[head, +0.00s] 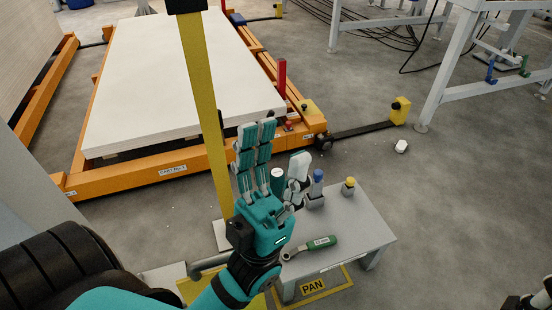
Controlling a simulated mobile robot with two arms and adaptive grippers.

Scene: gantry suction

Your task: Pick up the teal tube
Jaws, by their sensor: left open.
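The teal tube (277,181) has a pale round top and stands upright near the left end of the small grey table (353,223). My left gripper (277,155) is open, with its two teal fingers on the left of the tube and its pale finger on the right. The tube shows in the gap between them. Its lower part is hidden by the hand, and I cannot tell if any finger touches it. A dark and pale part at the bottom right corner (532,300) seems to be my right gripper, mostly cut off.
A blue-capped grey bottle (317,186) and a small yellow-capped container (349,187) stand right of the hand. A green-handled tool (318,245) lies at the table's front. A yellow post (205,110) rises left of the hand. An orange cart (170,172) holds a white slab behind.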

